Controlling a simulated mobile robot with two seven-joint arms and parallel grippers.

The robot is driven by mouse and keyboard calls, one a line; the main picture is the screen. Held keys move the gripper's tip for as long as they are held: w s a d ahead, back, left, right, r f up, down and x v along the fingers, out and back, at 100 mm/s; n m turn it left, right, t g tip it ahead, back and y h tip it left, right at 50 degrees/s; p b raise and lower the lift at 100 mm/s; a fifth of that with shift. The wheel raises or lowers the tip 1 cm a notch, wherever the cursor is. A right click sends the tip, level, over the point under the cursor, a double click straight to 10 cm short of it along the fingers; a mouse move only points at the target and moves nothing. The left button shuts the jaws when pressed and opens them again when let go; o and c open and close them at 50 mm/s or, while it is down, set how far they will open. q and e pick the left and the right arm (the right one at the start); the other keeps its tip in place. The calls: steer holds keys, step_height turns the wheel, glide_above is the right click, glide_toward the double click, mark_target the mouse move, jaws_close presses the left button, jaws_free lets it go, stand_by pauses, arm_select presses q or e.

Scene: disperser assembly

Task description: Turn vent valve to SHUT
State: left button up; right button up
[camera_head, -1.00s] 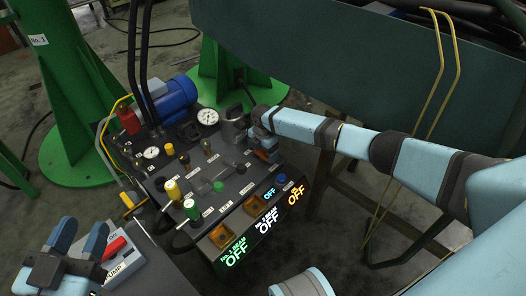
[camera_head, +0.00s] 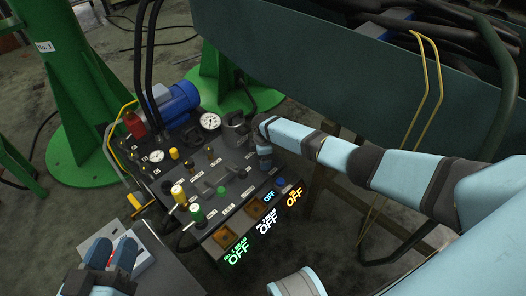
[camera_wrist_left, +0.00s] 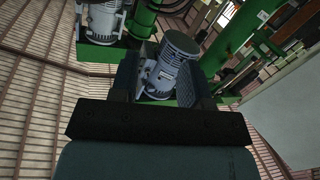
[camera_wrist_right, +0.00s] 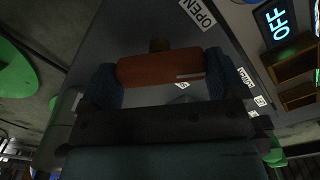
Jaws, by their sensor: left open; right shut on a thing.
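The vent valve's orange-red handle (camera_wrist_right: 160,68) lies crosswise between the two fingers of my right gripper (camera_wrist_right: 163,78) in the right wrist view. The gripper is shut on it. In the head view my right gripper (camera_head: 264,158) is at the panel's back right and covers the handle. My left gripper (camera_head: 112,252) is open and empty at the lower left, over the pump switch box. No SHUT label is legible.
The control panel (camera_head: 232,187) carries gauges, knobs and small levers, with lit OFF signs (camera_head: 266,222) along its front. A blue motor (camera_head: 178,102) and green stands (camera_head: 95,130) are behind. A dark green trough (camera_head: 300,60) stands at the back right.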

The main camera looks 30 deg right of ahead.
steer(key=m+p, duration=0.1)
steer(key=m, duration=0.2)
steer(key=shift+a, duration=0.1)
steer(key=m+p, duration=0.1)
steer(key=m, duration=0.1)
steer(key=shift+m+p, duration=0.3)
steer(key=shift+p, duration=0.05)
arm_select(q)
step_height(320, 180, up, 7)
steer(key=t+p, duration=0.1)
steer(key=t, duration=0.1)
steer(key=shift+s+a+n+t, duration=0.15)
steer(key=shift+a+n+t, duration=0.1)
steer(key=shift+n+t, duration=0.05)
arm_select(e)
steer(key=m, duration=0.4)
steer(key=shift+m, duration=0.4)
arm_select(q)
steer(key=shift+r, duration=0.2)
arm_select(e)
steer(key=shift+m, duration=0.3)
steer(key=o, duration=0.6)
steer(key=shift+o, duration=0.2)
arm_select(q)
steer(key=shift+p, duration=0.35)
